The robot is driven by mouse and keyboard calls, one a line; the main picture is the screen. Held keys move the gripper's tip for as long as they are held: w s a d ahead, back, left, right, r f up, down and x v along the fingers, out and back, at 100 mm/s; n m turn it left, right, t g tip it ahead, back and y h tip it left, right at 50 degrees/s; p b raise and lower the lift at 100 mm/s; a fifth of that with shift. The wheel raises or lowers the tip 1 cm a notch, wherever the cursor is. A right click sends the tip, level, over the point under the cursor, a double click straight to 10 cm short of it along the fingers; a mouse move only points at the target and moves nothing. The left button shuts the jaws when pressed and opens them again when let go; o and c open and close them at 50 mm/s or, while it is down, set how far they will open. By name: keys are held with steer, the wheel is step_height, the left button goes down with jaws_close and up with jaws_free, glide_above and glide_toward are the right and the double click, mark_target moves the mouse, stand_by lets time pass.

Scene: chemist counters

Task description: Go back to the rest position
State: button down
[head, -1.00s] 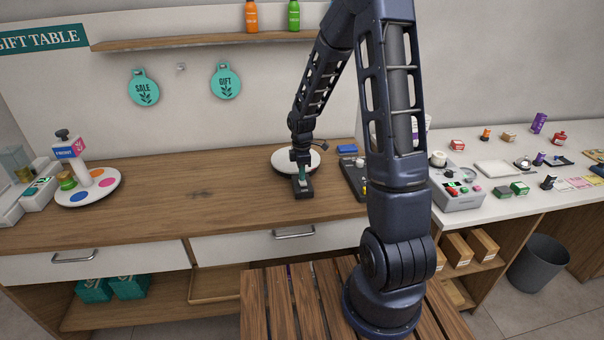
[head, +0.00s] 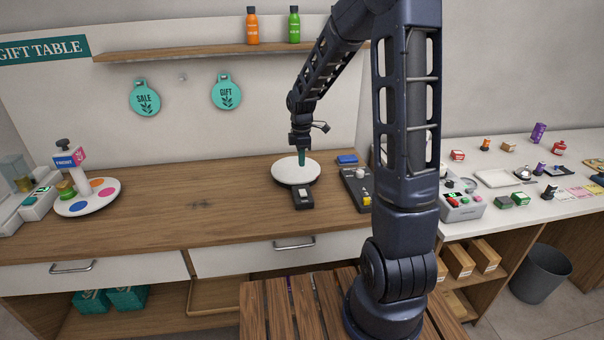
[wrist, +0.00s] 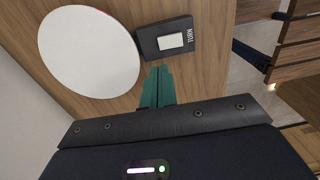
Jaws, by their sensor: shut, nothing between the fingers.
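My gripper (head: 301,158) has teal fingers and is above the wooden counter (head: 170,215), over the white round turntable (head: 283,171). In the wrist view the shut fingers (wrist: 157,85) point down with nothing between them. The white disc (wrist: 88,52) lies to their upper left. A dark control box marked TURN (wrist: 166,40) with a pale button lies just beyond the fingertips. The same box shows in the head view (head: 303,196) at the front of the disc. The gripper is clear of both.
A dark panel (head: 356,188) and a blue item (head: 347,160) lie right of the turntable. A white round stand with coloured spots (head: 88,208) is at the left. A wooden shelf (head: 190,51) with two bottles hangs above. The counter's middle is bare.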

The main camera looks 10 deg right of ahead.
steer(key=s+d+r+m+t, duration=0.1)
steer(key=s+d+r+m, duration=0.3)
steer(key=s+r, duration=0.3)
steer(key=s+d+r+m+t, duration=0.25)
steer(key=s+r+m, duration=0.25)
steer(key=r, duration=0.4)
steer(key=s+d+r+m+t, duration=0.1)
steer(key=s+d+m, duration=0.1)
steer(key=s+m, duration=0.2)
steer(key=s+d+r+m, duration=0.2)
steer(key=s+m, duration=0.3)
steer(key=s, duration=0.6)
steer(key=shift+d+t, duration=0.35)
steer(key=shift+d, duration=0.4)
steer(key=shift+w, duration=0.1)
